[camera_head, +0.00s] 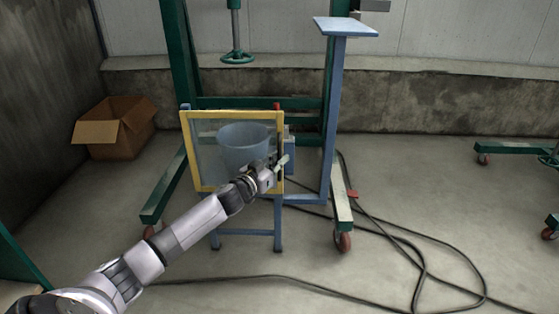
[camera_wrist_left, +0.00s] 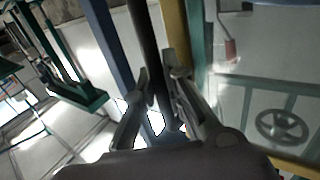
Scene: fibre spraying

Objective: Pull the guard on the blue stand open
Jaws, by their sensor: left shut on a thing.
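The guard (camera_head: 187,150) is a clear panel in a yellow frame. It stands upright at the front of the low blue stand (camera_head: 278,228), and a pale bucket (camera_head: 245,140) shows through it. My left gripper (camera_head: 277,170) is at the guard's right edge. In the left wrist view, the fingers (camera_wrist_left: 158,82) are shut around a dark upright bar (camera_wrist_left: 145,35), which looks like the guard's handle, beside the yellow frame (camera_wrist_left: 177,35). My right gripper is not in view.
A green wheeled frame (camera_head: 178,60) stands behind and around the stand. A tall blue post (camera_head: 333,120) with a flat top is at the right. Black cables (camera_head: 420,255) lie on the floor at the right. An open cardboard box (camera_head: 112,130) is at the left wall.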

